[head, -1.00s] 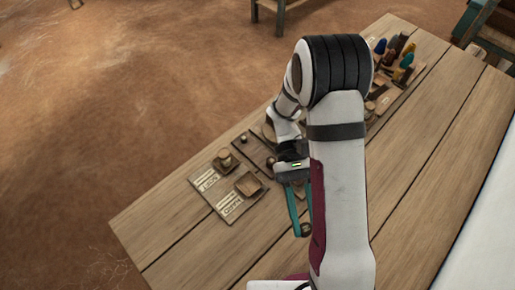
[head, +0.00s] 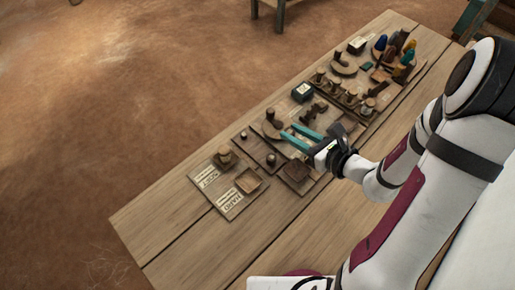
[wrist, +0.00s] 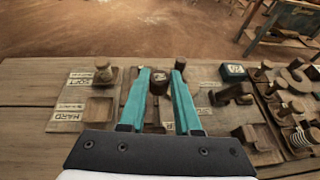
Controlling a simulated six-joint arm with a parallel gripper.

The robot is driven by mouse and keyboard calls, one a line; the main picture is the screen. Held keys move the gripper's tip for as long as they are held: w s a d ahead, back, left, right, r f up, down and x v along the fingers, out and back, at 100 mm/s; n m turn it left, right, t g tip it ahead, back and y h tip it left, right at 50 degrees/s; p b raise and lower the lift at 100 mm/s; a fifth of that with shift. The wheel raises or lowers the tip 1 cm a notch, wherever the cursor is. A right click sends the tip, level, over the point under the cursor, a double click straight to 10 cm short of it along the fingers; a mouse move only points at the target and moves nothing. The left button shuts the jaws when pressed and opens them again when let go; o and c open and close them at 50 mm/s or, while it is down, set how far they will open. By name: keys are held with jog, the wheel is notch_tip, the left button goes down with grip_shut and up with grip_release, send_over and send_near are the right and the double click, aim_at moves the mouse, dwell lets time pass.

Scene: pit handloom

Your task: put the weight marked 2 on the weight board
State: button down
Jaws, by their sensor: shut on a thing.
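My gripper (head: 290,131) has its teal fingers over the middle of the table, pointing to the far left. In the wrist view my gripper (wrist: 161,68) is shut on a dark brown weight (wrist: 158,81), which sits between the fingers near their tips. No number can be read on it, and its underside is hidden. In the head view a dark weight (head: 272,118) shows by the fingertips; whether it is the held one I cannot tell. A labelled board (head: 228,208) with SOFT and HARD cards stands at the near left; I cannot tell which board is the weight board.
A narrow dark board (head: 255,147) with small knobs lies beside the labelled board. A dark teal box (head: 302,92), a rack of several wooden pieces (head: 350,97) and coloured cones (head: 380,45) stand farther right. The front of the wooden table (head: 185,235) is clear.

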jog(key=d+m+t+h, duration=0.1)
jog(key=d+m, duration=0.1)
jog(key=h, duration=0.1)
send_over(260, 153)
notch_tip(260, 153, down, 8)
jog(key=shift+s+d+r, duration=0.15)
jog(key=shift+r, duration=0.05)
jog(key=shift+t, duration=0.3)
jog(key=f, duration=0.4)
jog(key=shift+a+f, duration=0.15)
jog(key=shift+a, duration=0.05)
jog(key=shift+f, duration=0.1)
jog(key=c, duration=0.6)
grip_release()
